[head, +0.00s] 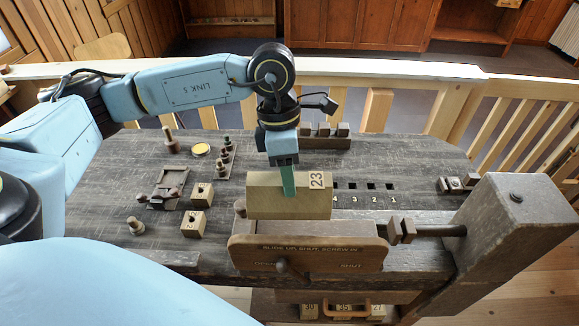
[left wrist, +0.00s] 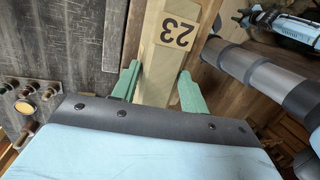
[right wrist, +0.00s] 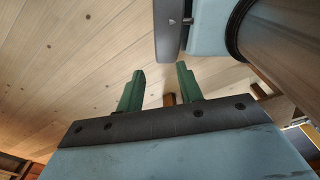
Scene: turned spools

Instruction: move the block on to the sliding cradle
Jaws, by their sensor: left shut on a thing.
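A long pale wooden block marked 23 (head: 265,205) is held level by my left gripper (head: 288,185). The green fingers close on the block's sides; it also shows between them in the left wrist view (left wrist: 158,60). The block hangs over or just behind a wooden trough with a front board (head: 308,262) lettered about sliding, shutting and screwing in, which looks like the sliding cradle. Whether the block touches it I cannot tell. My right gripper (right wrist: 158,90) is open and empty in the right wrist view, above a plank floor; it does not show in the head view.
A wooden screw (head: 430,230) and heavy post (head: 515,230) stand right of the trough. Numbered square holes (head: 370,186) lie behind it. Small numbered blocks (head: 194,223), pegs and a dark fixture (head: 165,190) stand at left. A block rack (head: 322,140) is at the back.

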